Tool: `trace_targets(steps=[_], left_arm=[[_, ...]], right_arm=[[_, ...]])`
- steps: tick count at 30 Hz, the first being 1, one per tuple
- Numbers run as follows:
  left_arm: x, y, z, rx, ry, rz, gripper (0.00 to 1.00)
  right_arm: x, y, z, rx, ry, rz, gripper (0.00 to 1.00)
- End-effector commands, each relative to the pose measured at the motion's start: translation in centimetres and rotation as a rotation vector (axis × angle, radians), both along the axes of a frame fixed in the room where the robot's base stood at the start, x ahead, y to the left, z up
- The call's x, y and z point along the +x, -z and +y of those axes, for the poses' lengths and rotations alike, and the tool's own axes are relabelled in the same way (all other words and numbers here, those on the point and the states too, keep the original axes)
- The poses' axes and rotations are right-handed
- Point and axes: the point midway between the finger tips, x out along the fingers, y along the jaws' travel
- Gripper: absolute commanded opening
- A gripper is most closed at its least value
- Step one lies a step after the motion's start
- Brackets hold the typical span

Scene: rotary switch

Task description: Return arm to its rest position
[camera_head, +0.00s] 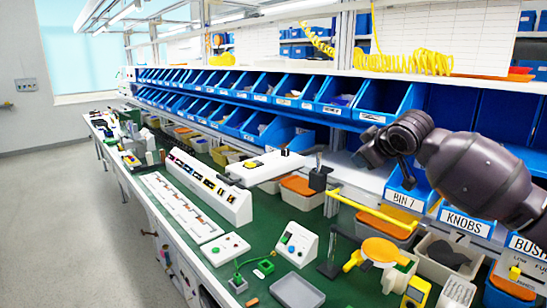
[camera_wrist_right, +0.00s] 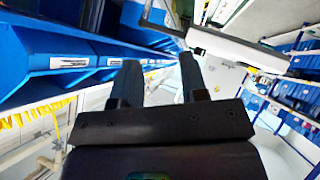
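My right arm reaches in from the right in the head view, and its gripper (camera_head: 375,152) hangs in the air in front of the blue bins, above the bench. In the right wrist view the two fingers of this gripper (camera_wrist_right: 160,76) stand apart with nothing between them. My left gripper is in neither view. A white sloped box (camera_head: 297,243) with a green button and a small display stands on the green bench top. I cannot tell which device is the rotary switch.
Blue bins (camera_head: 335,93) line the back in rows, close to my right gripper. A yellow bar (camera_head: 372,206) lies below it. A grey tray (camera_head: 297,292), a white control box (camera_head: 225,248) and a long white panel (camera_head: 208,187) occupy the green bench. The floor at left is clear.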

Motion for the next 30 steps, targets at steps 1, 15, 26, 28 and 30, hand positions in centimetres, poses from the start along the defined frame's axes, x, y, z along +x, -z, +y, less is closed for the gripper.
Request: trace_targets(steps=[1,15,26,28,30], left_arm=[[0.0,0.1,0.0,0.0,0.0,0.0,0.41],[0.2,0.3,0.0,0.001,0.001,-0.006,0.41],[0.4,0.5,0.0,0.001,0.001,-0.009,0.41],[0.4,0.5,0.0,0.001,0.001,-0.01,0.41],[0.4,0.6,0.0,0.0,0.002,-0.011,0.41]], right_arm=[[-0.2,1.8,1.1,0.027,-0.024,-0.044,0.4],[-6.2,13.9,4.7,0.265,-0.088,-0.361,0.4],[-14.3,23.8,2.4,0.373,0.031,-0.42,0.4],[-16.2,25.8,1.7,0.383,0.066,-0.414,0.4],[-18.1,27.9,0.9,0.389,0.106,-0.402,0.4]])
